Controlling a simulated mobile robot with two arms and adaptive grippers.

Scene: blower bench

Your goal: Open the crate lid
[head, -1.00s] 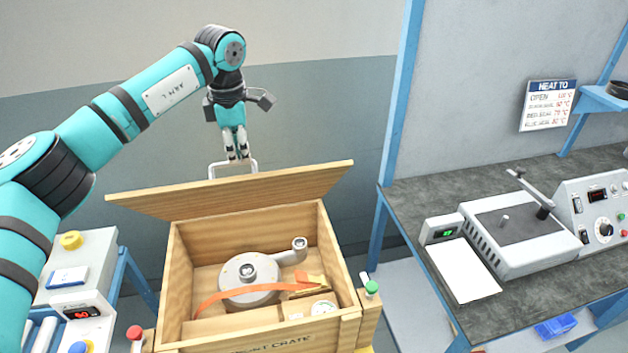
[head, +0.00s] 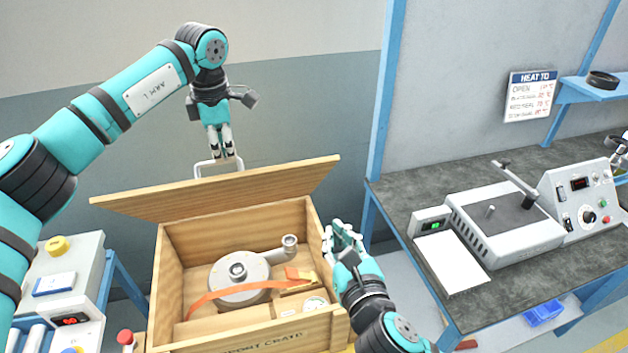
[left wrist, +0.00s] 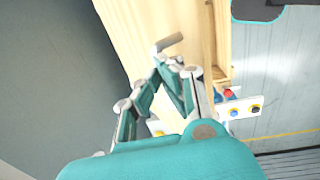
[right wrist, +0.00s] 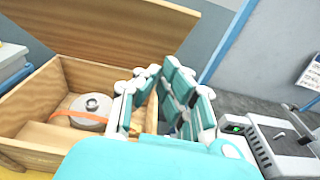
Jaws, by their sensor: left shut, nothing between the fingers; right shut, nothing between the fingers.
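The wooden crate (head: 180,292) stands with its lid (head: 225,189) raised and tilted back at the rear side. A pale metal handle (head: 204,170) sticks up behind the lid's top edge. My left gripper (head: 221,155) is shut and empty, just above and beside the handle; whether it touches cannot be told. In the left wrist view the fingertips (left wrist: 176,62) are close to the handle (left wrist: 168,43). My right gripper (head: 336,232) is shut and empty beside the crate's right wall. In the right wrist view it (right wrist: 158,72) shows in front of the crate.
A bench (head: 400,185) with a heater unit (head: 505,228) stands right.

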